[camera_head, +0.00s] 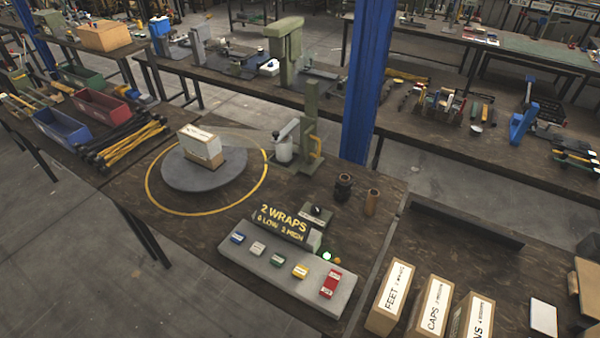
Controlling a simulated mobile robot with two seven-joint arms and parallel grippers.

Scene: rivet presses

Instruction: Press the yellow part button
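A grey button panel (262,278) lies near the front edge of the workbench. A row of coloured buttons sits on it. The yellow part button (300,271) is the second from the right, between a green button (277,260) and a larger red button (331,283). A white or grey button (258,249) and a blue button (238,238) are to the left. Behind the panel stands a dark display (282,223) with yellow text "2 WRAPS 0 LOW 2 HIGH". Neither of my grippers is in view.
A green press-like post (310,130) and a blue column (368,80) stand behind. Labelled boxes (433,305) are at right front. Coloured bins (100,107) are at left.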

